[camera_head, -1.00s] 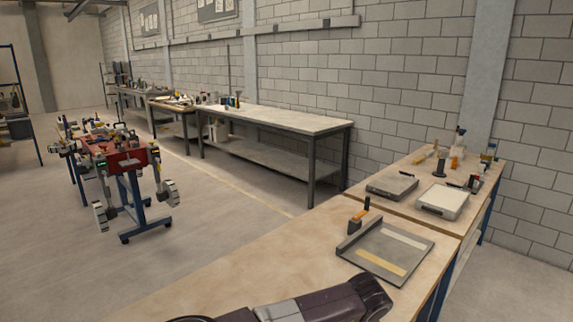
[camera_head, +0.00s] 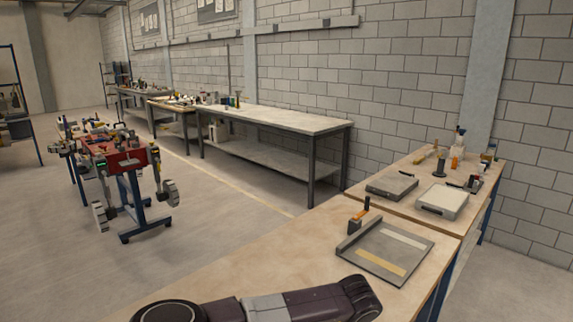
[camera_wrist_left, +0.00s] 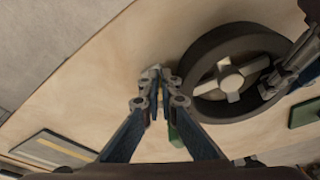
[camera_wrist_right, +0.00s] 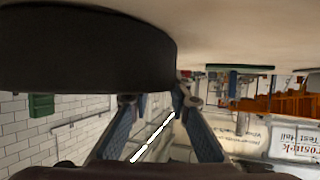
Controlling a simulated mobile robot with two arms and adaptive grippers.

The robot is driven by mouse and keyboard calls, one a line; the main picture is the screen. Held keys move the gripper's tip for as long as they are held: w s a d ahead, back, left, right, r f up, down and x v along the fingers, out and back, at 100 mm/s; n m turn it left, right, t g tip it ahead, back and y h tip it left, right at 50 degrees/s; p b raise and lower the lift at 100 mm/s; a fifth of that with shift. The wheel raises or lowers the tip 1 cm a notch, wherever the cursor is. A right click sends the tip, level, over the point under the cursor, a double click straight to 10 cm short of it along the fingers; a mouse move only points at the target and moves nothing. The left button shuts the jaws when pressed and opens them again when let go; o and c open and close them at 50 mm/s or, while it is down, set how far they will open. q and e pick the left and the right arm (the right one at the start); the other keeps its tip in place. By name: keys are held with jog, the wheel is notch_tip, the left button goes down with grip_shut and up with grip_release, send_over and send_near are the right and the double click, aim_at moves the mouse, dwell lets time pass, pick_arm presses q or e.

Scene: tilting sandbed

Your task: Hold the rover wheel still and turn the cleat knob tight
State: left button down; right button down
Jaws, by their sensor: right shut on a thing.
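The rover wheel (camera_wrist_left: 198,82) shows in the left wrist view as a dark tyre with a pale spoked hub (camera_wrist_left: 231,80). Its dark tyre also fills the upper left of the right wrist view (camera_wrist_right: 85,50). My right gripper (camera_wrist_left: 268,84) reaches in from the right and is shut on the wheel. In its own view, its fingertips (camera_wrist_right: 153,98) are at the tyre's lower edge. My left gripper (camera_wrist_left: 158,84) is left of the tyre, its fingertips close together. A small pale piece (camera_wrist_left: 152,71) shows at them; I cannot tell whether it is the cleat knob or is held.
A green strip (camera_wrist_left: 174,136) lies beside my left fingers. A grey tray (camera_head: 350,250) with light strips and an orange-handled tool (camera_head: 361,214) are on the wooden bench (camera_head: 265,260). The wheel and both grippers are outside the head view.

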pick_arm(q)
jog(key=shift+w+a, duration=0.25)
jog(key=shift+a, duration=0.25)
jog(key=shift+s, duration=0.1)
jog(key=shift+s, duration=0.3)
notch_tip(320, 180, up, 6)
jog(key=shift+s+d, duration=0.15)
jog(key=shift+s, duration=0.05)
dwell(0.4)
jog(key=shift+w+d+f, duration=0.2)
jog(key=shift+d+f, duration=0.25)
jog(key=shift+f, duration=0.55)
jog(key=shift+w+d+f, duration=0.2)
jog(key=shift+d+f, duration=0.25)
jog(key=shift+f, duration=0.55)
jog(key=shift+w+d+f, duration=0.2)
jog(key=shift+d+f, duration=0.25)
jog(key=shift+f, duration=0.55)
jog(key=shift+w+a, duration=0.2)
jog(key=shift+a, duration=0.05)
